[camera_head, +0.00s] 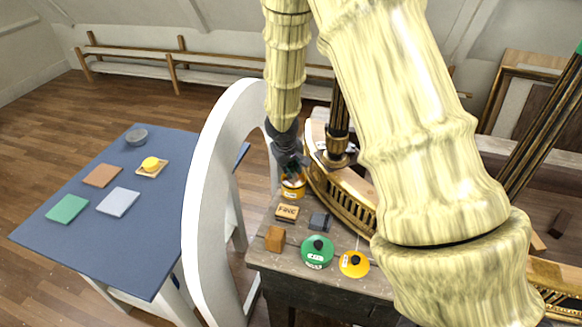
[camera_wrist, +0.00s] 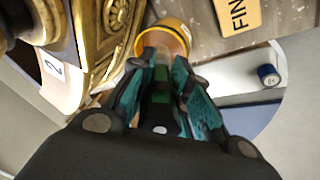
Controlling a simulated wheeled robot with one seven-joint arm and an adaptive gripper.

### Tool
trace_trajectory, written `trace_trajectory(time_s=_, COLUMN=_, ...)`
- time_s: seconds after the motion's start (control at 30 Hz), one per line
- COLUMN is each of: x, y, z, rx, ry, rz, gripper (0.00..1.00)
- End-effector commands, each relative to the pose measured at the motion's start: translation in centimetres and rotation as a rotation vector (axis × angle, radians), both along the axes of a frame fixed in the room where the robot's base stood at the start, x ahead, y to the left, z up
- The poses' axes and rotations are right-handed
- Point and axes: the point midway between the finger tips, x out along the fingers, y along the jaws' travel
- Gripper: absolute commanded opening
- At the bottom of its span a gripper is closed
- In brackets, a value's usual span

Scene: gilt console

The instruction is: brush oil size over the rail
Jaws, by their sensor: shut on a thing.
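The gilt rail (camera_head: 347,207), curved and pierced, runs along the bench to the right of my gripper. Carved gilt work (camera_wrist: 112,38) fills the upper left of the wrist view, beside a label marked 2. My gripper (camera_head: 291,168) points down over a yellow-banded pot (camera_head: 293,190) at the bench's back left. In the wrist view my gripper (camera_wrist: 162,75) is shut on a slim thing with a green part, probably the brush (camera_wrist: 160,100). Its far end reaches toward the mouth of the pot (camera_wrist: 170,32); the tip is hidden, so I cannot tell whether it touches oil size.
A wooden block lettered FINE (camera_head: 287,212), a dark grey block (camera_head: 319,221), a brown block (camera_head: 274,238), a green lid (camera_head: 317,252) and a yellow lid (camera_head: 354,264) stand in front of the pot. A blue-topped table (camera_head: 165,215) with coloured pads stands left.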

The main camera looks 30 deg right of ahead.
Motion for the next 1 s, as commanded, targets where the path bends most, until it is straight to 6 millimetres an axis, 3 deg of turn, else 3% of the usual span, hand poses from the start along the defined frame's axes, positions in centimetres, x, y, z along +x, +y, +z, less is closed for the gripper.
trace_trajectory(time_s=1.0, x=0.0, y=0.0, z=-0.7, rx=0.0, ry=0.0, rz=0.0, gripper=0.0)
